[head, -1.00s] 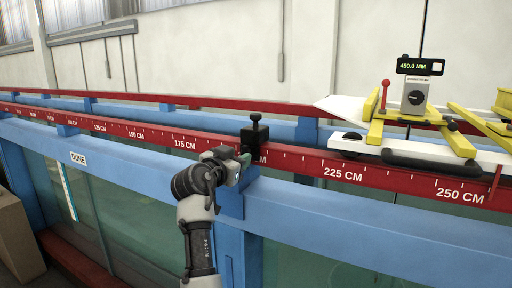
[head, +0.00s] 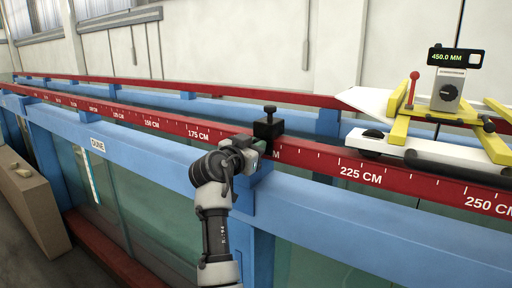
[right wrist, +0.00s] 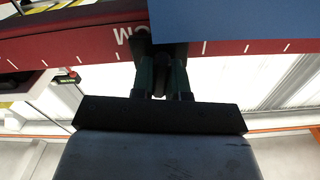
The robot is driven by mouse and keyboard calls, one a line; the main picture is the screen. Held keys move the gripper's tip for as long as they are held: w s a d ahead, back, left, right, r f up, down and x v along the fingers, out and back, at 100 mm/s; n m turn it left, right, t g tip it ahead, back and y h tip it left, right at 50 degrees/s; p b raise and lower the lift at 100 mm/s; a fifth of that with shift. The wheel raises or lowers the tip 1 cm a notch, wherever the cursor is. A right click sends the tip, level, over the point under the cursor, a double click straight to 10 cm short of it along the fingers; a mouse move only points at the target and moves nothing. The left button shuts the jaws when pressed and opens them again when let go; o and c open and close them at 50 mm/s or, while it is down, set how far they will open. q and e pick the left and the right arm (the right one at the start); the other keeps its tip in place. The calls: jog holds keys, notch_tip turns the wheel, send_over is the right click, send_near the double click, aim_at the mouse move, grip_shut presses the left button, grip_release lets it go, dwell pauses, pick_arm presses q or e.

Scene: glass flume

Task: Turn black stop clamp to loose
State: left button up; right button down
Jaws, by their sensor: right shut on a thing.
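The black stop clamp (head: 268,129) sits on the red scale rail near the 200 cm mark, with a small knob standing up on its top. My right gripper (head: 256,147) is at the clamp's near face, below the top knob. Its fingers cover that part of the clamp in the head view. In the right wrist view, the two fingers (right wrist: 160,80) are closed on a dark part of the clamp (right wrist: 158,54); its shape and turn are hard to make out. My left gripper is not in view.
The red rail (head: 350,168) with white centimetre marks runs along the blue flume frame (head: 340,206). A carriage with yellow arms (head: 398,128) and a display reading 450.0 MM (head: 455,57) stands to the right. A brown box (head: 30,200) stands at the left.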

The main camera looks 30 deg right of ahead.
jog(key=shift+n, duration=0.3)
jog(key=shift+n+b, duration=0.3)
jog(key=shift+n, duration=0.6)
jog(key=n, duration=0.3)
jog(key=shift+w+r+n, duration=0.1)
jog(key=shift+n, duration=0.3)
jog(key=n+p, duration=0.1)
jog(key=n, duration=0.2)
jog(key=shift+n+p, duration=0.65)
jog(key=shift+n, duration=1.35)
